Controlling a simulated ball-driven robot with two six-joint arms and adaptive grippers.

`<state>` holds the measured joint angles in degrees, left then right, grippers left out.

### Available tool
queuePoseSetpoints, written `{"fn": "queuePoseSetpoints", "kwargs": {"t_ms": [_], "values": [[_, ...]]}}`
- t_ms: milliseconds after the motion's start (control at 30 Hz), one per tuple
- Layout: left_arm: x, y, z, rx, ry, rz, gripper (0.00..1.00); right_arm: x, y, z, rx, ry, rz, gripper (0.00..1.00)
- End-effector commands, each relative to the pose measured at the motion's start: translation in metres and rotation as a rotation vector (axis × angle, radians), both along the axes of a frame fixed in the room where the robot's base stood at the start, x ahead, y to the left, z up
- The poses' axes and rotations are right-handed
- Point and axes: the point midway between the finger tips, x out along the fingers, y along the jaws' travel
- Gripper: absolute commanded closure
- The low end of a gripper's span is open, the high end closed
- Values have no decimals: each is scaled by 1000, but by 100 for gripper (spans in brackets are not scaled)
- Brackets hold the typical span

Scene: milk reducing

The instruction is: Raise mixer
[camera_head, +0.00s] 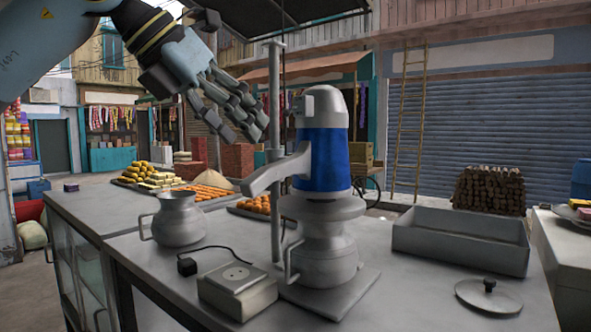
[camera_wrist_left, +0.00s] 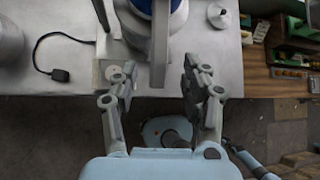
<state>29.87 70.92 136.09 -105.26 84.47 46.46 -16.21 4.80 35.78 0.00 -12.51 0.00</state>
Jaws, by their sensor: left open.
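The mixer (camera_head: 325,158) has a blue and grey motor body on an upright metal pole (camera_head: 275,130). It sits low over a metal jug (camera_head: 325,255) on the counter, its lower end hidden in or behind the jug's wide rim. A grey handle (camera_head: 268,178) sticks out of it to the front left. My left gripper (camera_head: 252,122) is open, above and left of the mixer body. In the left wrist view the mixer handle (camera_wrist_left: 159,50) appears between the spread fingers (camera_wrist_left: 160,75), with no visible contact. My right gripper is not in view.
A socket box (camera_head: 237,288) with a black plug stands in front of the mixer. Another metal jug (camera_head: 178,222) is at left. An empty rectangular tray (camera_head: 460,237) and a lid (camera_head: 488,296) lie at right. Food trays (camera_head: 150,176) are at the back.

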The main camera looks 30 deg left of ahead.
Motion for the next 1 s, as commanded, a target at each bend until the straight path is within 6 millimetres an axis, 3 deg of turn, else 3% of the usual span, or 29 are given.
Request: {"fn": "queuePoseSetpoints", "kwargs": {"t_ms": [333,700,1000], "values": [[27,-10,-24,-9,2,-2,53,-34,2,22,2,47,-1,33],[63,-20,-62,-7,3,1,53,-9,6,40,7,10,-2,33],[73,-22,-74,-1,1,1,53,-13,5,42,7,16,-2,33]]}}
